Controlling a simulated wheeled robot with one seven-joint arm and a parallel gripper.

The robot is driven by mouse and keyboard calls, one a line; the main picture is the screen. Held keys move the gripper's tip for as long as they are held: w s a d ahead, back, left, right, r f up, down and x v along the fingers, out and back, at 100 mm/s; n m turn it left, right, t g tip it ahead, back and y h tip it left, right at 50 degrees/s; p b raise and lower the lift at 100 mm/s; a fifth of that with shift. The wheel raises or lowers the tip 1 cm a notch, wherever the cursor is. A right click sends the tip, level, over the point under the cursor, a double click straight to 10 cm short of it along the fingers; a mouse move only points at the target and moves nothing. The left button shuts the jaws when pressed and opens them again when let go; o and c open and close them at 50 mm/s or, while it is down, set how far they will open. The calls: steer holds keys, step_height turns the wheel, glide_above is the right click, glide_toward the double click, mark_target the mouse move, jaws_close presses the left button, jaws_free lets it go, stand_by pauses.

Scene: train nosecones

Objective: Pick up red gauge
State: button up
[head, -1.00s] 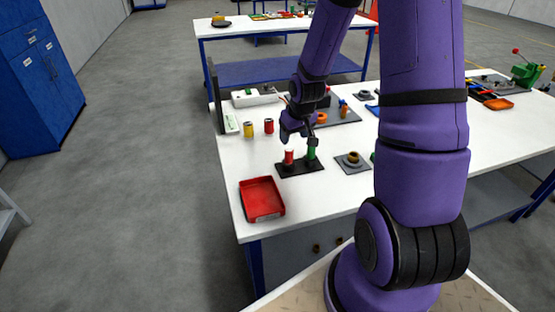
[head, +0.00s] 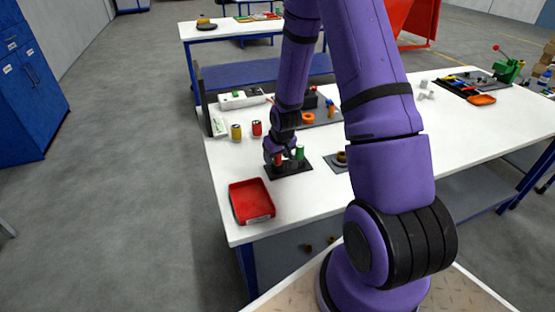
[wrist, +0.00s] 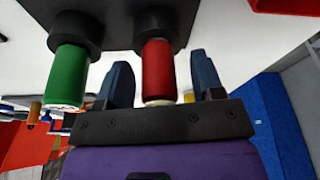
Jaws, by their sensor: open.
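The red gauge (wrist: 159,72) is a red cylinder with a pale end, standing in a black holder (head: 289,170). In the wrist view it sits between the two open fingers of my gripper (wrist: 164,82). A gap shows on each side of it. In the head view my gripper (head: 279,158) is down at the holder, and the red gauge is mostly hidden by it. A green gauge (wrist: 67,75) stands in the same holder, beside the left finger; it also shows in the head view (head: 300,152).
A red tray (head: 251,201) lies near the table's front left corner. A red can (head: 257,128) and a yellow can (head: 236,132) stand behind the holder. A grey plate with a brown ring (head: 341,158) is to the right, partly hidden by my arm.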

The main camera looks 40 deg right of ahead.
steer(key=shift+f, duration=0.3)
steer(key=c, duration=1)
steer(key=shift+w+r, duration=0.1)
